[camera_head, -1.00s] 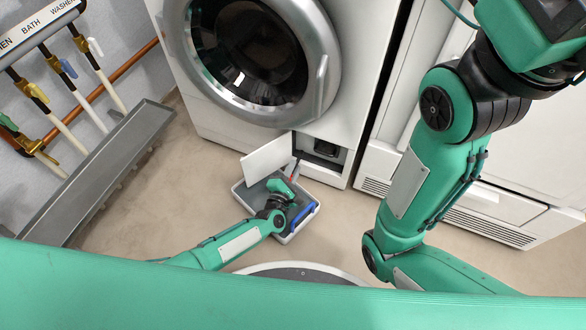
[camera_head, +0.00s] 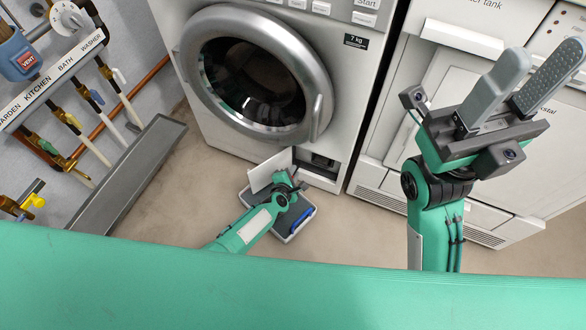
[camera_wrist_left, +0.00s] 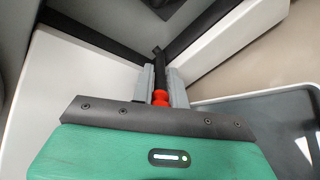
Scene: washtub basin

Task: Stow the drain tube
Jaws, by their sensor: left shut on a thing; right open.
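The drain tube (camera_wrist_left: 159,68) is a short black tube with a red-orange end. My left gripper (camera_wrist_left: 160,80) is shut on it, with one grey finger on each side, in the left wrist view. In the head view, my left gripper (camera_head: 291,178) is low at the washing machine's front, beside the open white flap (camera_head: 270,168) and left of the dark service opening (camera_head: 322,160). The tube cannot be made out in the head view. My right gripper (camera_head: 543,65) is open and empty, raised at the right with its fingers pointing up.
A shallow grey tray (camera_head: 283,236) with a blue item (camera_head: 299,220) lies on the floor beneath the flap. The washing machine (camera_head: 215,125) stands behind it. A metal trough (camera_head: 135,165) and wall taps are at the left. White appliances stand at the right. Bare floor surrounds the tray.

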